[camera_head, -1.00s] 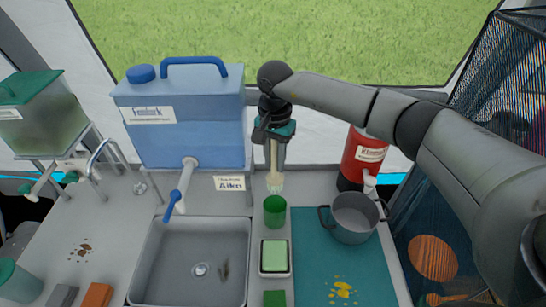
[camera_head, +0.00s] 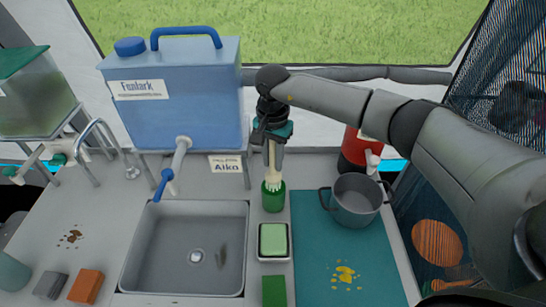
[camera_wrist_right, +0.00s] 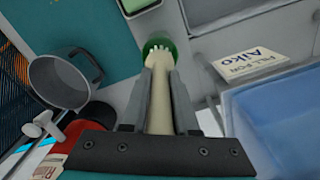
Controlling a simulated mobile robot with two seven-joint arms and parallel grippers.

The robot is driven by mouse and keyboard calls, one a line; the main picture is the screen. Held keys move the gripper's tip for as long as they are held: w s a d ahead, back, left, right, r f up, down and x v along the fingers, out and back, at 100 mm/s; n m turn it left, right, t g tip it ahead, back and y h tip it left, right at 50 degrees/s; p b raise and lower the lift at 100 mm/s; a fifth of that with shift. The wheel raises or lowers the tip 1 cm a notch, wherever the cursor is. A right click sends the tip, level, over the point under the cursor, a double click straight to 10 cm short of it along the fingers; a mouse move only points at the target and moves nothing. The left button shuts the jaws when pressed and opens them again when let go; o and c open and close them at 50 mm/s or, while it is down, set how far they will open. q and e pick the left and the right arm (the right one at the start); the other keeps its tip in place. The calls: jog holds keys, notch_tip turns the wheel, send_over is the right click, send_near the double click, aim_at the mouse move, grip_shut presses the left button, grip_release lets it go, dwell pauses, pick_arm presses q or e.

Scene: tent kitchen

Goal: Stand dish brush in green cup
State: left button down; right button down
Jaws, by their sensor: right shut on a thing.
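The green cup (camera_head: 273,198) stands on the counter to the right of the sink. My right gripper (camera_head: 272,150) is above it, shut on the dish brush (camera_head: 271,172). The brush hangs upright with its pale bristle head down, and the head is at the cup's mouth, its lower end inside the rim. In the right wrist view the brush (camera_wrist_right: 158,105) runs between the fingers toward the green cup (camera_wrist_right: 158,46), with the bristles over the cup's opening. Whether the head touches the cup's bottom is hidden. My left gripper is not in view.
A grey pot (camera_head: 354,200) stands on the teal mat (camera_head: 335,245) to the right. A soap dish with a green bar (camera_head: 273,241) lies in front of the cup. The sink (camera_head: 190,245) is to the left, with a blue water container (camera_head: 178,100) behind it.

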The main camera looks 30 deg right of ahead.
aim_at(273, 172)
jog(key=shift+f+b, duration=2.1)
jog(key=shift+f, duration=0.4)
jog(key=c, duration=0.6)
grip_release()
jog(key=shift+r, duration=0.1)
notch_tip(273, 172, up, 15)
jog(key=shift+r, duration=0.1)
